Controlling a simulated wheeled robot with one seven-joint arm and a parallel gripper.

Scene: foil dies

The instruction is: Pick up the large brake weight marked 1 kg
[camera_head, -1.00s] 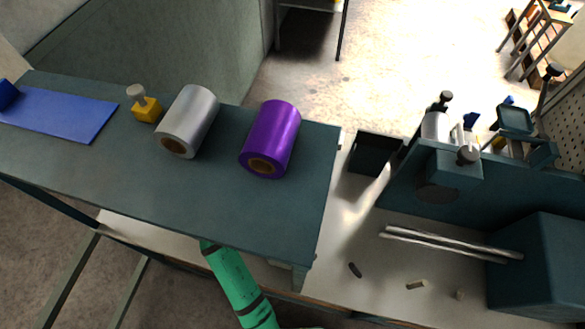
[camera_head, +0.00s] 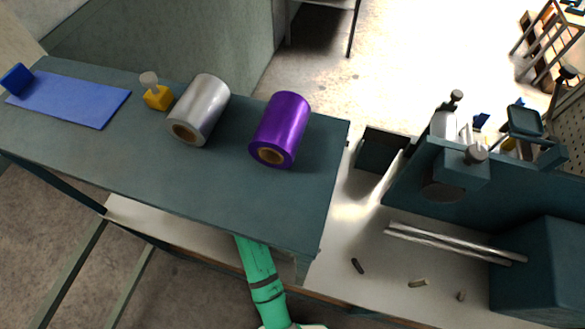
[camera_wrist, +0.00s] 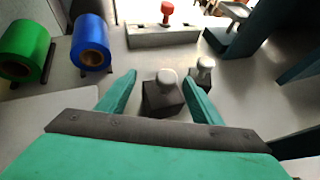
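In the wrist view, a dark block with a pale round knob (camera_wrist: 162,98) stands between the two green fingers of my gripper (camera_wrist: 159,81). It looks like a brake weight, but no marking can be read on it. My gripper is open, with a finger on each side of the block. I cannot tell whether either finger touches it. A second, smaller-looking knobbed weight (camera_wrist: 205,72) stands behind, by the right finger. In the head view, neither dark weight nor my fingers show; my green arm passes below the bench.
In the wrist view, a green roll (camera_wrist: 24,52) and a blue roll (camera_wrist: 90,42) stand at left, and a grey block (camera_wrist: 162,36) lies behind. In the head view, the bench (camera_head: 205,190) holds a silver roll (camera_head: 199,109), a purple roll (camera_head: 280,129) and a yellow knobbed block (camera_head: 157,97).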

